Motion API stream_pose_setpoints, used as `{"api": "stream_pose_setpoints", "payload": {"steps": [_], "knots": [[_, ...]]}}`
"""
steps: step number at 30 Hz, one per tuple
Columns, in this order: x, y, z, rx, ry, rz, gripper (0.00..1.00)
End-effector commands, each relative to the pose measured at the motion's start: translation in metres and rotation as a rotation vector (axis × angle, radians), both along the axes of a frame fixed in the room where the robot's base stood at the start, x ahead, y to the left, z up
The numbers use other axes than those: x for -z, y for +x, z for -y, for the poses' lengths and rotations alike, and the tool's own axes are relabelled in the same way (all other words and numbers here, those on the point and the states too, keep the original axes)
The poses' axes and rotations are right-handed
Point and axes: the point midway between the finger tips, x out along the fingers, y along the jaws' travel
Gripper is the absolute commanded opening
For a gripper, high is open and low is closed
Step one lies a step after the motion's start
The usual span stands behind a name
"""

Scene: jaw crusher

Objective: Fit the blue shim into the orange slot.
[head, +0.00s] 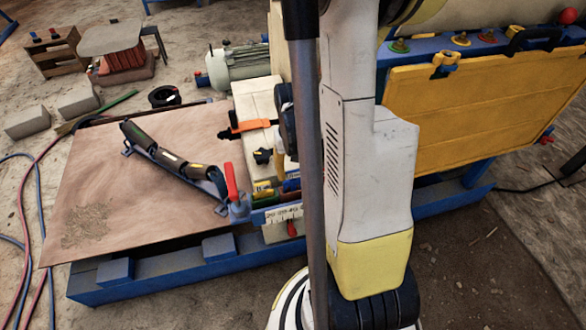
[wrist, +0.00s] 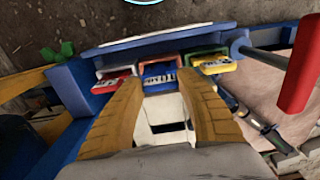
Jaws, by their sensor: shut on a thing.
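The blue shim (wrist: 158,78) has pale markings and sits between the tips of my gripper's two yellow fingers (wrist: 160,84) in the wrist view. The fingers are closed on its sides. Its lower part is hidden, so I cannot tell whether it is seated or held clear. It lies level with a row of coloured pieces at the blue rack. In the head view my arm and a dark post hide most of the gripper.
A red piece (wrist: 110,84) is left of the shim. A red-handled clamp (head: 231,182) stands by the rack, close to my gripper's right in the wrist view. A brown sheet (head: 100,190) carries a dark jointed tool (head: 170,160). A yellow panel (head: 480,105) is at right.

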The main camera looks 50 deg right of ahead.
Motion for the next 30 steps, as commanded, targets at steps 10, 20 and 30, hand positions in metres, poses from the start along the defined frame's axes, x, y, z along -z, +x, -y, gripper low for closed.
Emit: {"api": "stream_pose_setpoints", "payload": {"steps": [10,20,30], "knots": [[0.010,0.000,0.000,0.000,0.000,0.000,0.02],[0.020,0.000,0.000,0.000,0.000,0.000,0.02],[0.025,0.000,0.000,0.000,0.000,0.000,0.66]]}}
